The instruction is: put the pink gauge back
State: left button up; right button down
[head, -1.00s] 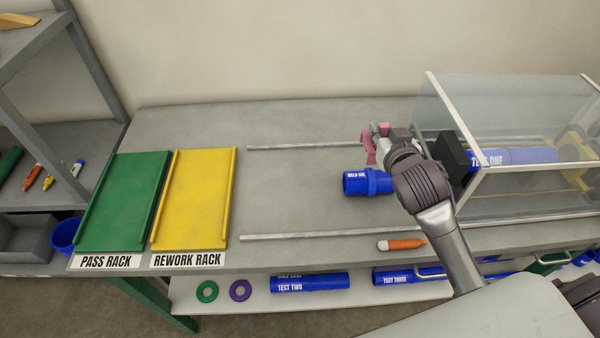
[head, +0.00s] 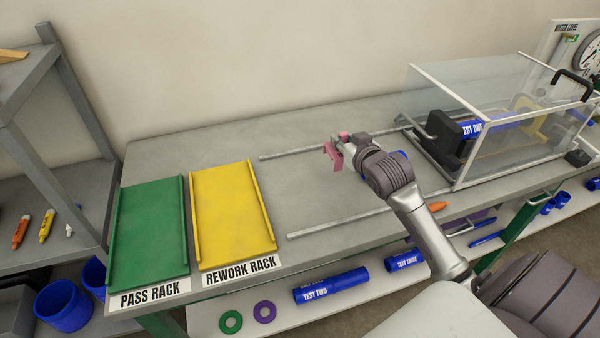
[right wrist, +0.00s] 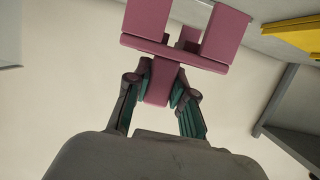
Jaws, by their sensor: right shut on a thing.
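The pink gauge (head: 334,157) is a forked pink piece held up above the bench top. My right gripper (head: 345,144) is shut on it. In the right wrist view the pink gauge (right wrist: 186,32) shows its two-pronged end outward, with its stem between my right gripper's fingers (right wrist: 160,88). My left gripper is not in view. A blue weld pipe (head: 400,154) is mostly hidden behind my right arm.
A green pass rack (head: 150,225) and a yellow rework rack (head: 230,215) lie at the left. A clear-walled chamber (head: 440,90) stands at the right. Two metal rails (head: 330,223) cross the bench. An orange marker (head: 438,206) lies near the front edge.

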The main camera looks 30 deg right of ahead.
jog(key=w+a+f, duration=0.2)
jog(key=f, duration=0.1)
jog(key=w+a+f+p, duration=0.1)
jog(key=w+a+f, duration=0.1)
jog(key=f, duration=0.1)
jog(key=w+a+f, duration=0.1)
jog(key=a+f, duration=0.1)
jog(key=f, duration=0.1)
jog(key=shift+w+a+p, duration=0.25)
jog(key=shift+w+p, duration=0.05)
jog(key=shift+w, duration=0.1)
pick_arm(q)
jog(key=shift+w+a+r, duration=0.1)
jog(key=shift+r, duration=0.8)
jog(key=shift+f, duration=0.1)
pick_arm(e)
jog(key=shift+f, duration=0.15)
jog(key=c, duration=1)
grip_release()
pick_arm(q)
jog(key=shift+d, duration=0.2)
